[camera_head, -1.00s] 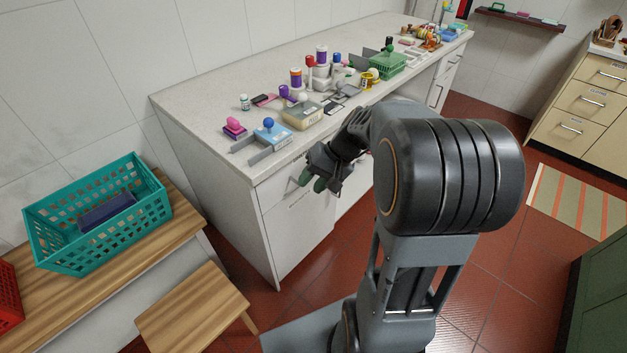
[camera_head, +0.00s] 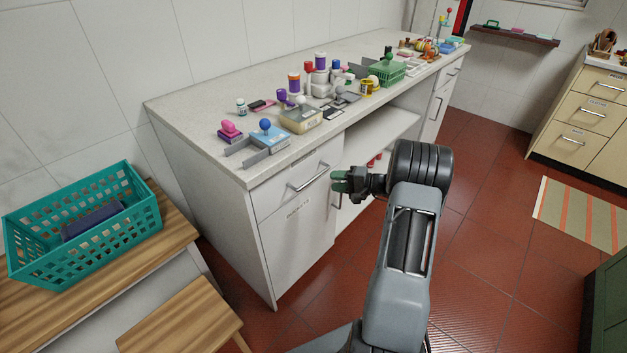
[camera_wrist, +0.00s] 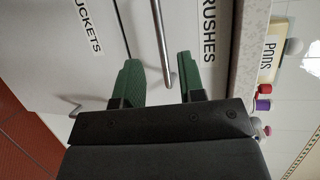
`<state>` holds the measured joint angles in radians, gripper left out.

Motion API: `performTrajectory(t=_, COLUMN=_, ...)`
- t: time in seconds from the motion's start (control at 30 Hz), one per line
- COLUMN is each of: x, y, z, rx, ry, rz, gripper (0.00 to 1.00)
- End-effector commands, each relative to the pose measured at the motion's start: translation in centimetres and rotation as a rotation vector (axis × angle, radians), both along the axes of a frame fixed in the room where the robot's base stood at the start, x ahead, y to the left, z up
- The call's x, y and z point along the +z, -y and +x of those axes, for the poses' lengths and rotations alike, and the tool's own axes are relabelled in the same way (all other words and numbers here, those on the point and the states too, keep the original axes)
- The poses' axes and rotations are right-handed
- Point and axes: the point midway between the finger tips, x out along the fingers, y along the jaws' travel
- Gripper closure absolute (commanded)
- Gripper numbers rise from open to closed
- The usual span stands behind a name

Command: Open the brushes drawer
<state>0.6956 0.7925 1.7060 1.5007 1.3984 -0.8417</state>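The brushes drawer (camera_head: 272,195) is the shut white top drawer at the near end of the counter. Its metal bar handle (camera_head: 308,178) runs across its front. In the wrist view the drawer front (camera_wrist: 195,15) carries a partly cut-off "BRUSHES" label, and the handle (camera_wrist: 161,40) reaches between my fingers in the picture. My gripper (camera_head: 338,181) has green fingertips and is just right of the handle's right end in the head view. In the wrist view my gripper (camera_wrist: 158,72) is open and empty. The gap to the handle is hard to judge.
A shut door labelled "BUCKETS" (camera_head: 296,232) lies below the drawer. Jars, stamps and boxes crowd the countertop (camera_head: 205,105). An open shelf (camera_head: 385,140) is to the right. A teal basket (camera_head: 140,220) on a wooden bench and a wooden stool (camera_head: 185,318) stand at the left.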

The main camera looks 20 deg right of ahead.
Motion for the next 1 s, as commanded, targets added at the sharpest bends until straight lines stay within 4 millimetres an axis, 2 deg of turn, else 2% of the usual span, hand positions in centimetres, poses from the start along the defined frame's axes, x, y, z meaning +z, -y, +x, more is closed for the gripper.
performTrajectory(t=0.2, x=-0.8, y=-3.1, z=2.8, rx=0.004, ry=-0.002, rz=-0.001, gripper=0.64)
performTrajectory(t=0.43, x=-1.3, y=-5.2, z=4.7, rx=0.003, ry=-0.002, rz=-0.001, gripper=0.64)
performTrajectory(t=0.67, x=-1.5, y=-6.0, z=5.5, rx=0.002, ry=-0.002, rz=-0.001, gripper=0.64)
performTrajectory(t=0.97, x=-1.5, y=-6.1, z=5.5, rx=0.001, ry=-0.001, rz=-0.001, gripper=0.64)
performTrajectory(t=1.0, x=-1.5, y=-6.1, z=5.5, rx=0.001, ry=-0.001, rz=-0.001, gripper=0.67)
